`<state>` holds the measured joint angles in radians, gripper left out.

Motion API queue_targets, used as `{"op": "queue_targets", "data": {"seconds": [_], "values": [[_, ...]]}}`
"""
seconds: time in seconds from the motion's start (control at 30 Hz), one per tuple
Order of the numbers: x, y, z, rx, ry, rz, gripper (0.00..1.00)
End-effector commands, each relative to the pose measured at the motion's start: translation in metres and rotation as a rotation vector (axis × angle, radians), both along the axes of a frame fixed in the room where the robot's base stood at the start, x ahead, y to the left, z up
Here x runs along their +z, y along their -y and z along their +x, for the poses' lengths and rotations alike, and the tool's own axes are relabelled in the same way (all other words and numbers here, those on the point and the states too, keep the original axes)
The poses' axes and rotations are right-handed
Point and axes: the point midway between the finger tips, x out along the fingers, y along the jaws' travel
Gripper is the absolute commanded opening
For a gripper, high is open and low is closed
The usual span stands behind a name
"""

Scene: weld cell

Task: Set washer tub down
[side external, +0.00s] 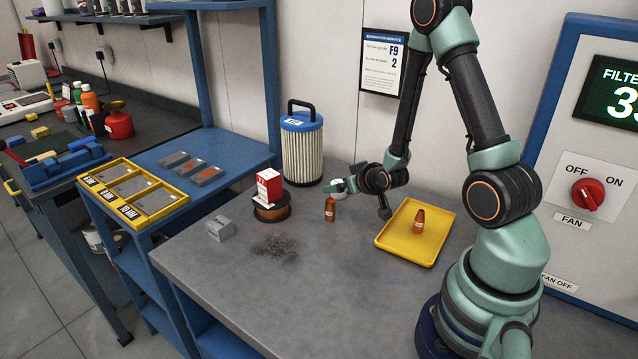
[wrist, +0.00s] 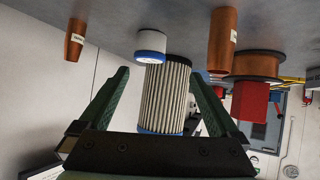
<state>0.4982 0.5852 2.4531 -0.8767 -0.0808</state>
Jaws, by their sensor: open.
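The washer tub (wrist: 151,45), a small white tub with a blue lid, shows upside down in the wrist view. It stands on the grey bench, in front of the filter and beyond the fingertips. My gripper (wrist: 158,78) is open, with its two green fingers spread and nothing between them; the tub looks clear of both. In the side view my gripper (side external: 337,187) is low over the bench, just behind a copper nozzle (side external: 330,209). There the tub cannot be told apart from the pale parts around the gripper.
Copper nozzles stand to the left (wrist: 75,38) and right (wrist: 222,40) of the tub in the wrist view. The pleated filter (side external: 302,155), a wire spool (side external: 272,212) with a red-white box (side external: 269,186), and a yellow tray (side external: 390,240) holding a nozzle are nearby.

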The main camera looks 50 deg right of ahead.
Motion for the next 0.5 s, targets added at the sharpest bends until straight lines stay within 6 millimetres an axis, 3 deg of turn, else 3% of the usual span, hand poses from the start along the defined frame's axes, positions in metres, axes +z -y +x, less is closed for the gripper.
{"op": "queue_targets", "data": {"seconds": [0.23,0.5], "values": [[-0.014,0.011,-0.011,-0.032,0.03,-0.021,0.98],[-0.025,0.02,0.004,-0.032,0.031,-0.024,0.98]]}}
